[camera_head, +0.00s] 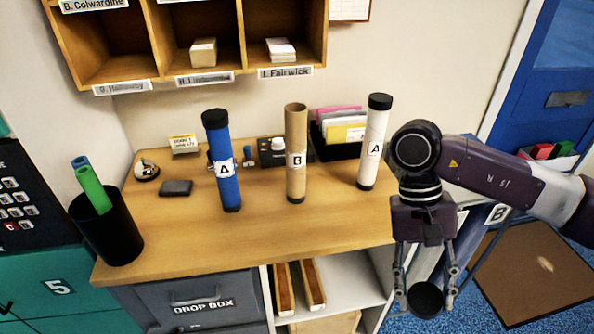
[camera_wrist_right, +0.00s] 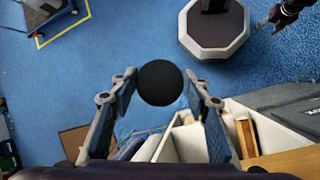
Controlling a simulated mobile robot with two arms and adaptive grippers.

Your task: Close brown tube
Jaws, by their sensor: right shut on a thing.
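The brown tube (camera_head: 296,170), labelled B, stands upright on the wooden desk (camera_head: 255,225) between two other tubes. Its top end is open, with no cap on it. My right gripper (camera_head: 426,290) is off the desk's right side, pointing down, shut on a round black cap (camera_head: 426,300). The cap also shows in the right wrist view (camera_wrist_right: 160,83), between the fingers of the right gripper (camera_wrist_right: 160,105). The blue tube (camera_head: 222,165) and the white tube (camera_head: 374,145), both labelled A, stand upright with black caps on top. My left gripper is not in the head view.
A file tray with coloured folders (camera_head: 342,125) stands behind the tubes. A bell (camera_head: 146,171) and a dark pad (camera_head: 176,188) lie at the desk's left. A black bin (camera_head: 108,235) holds green and blue rolls. The desk's front is clear.

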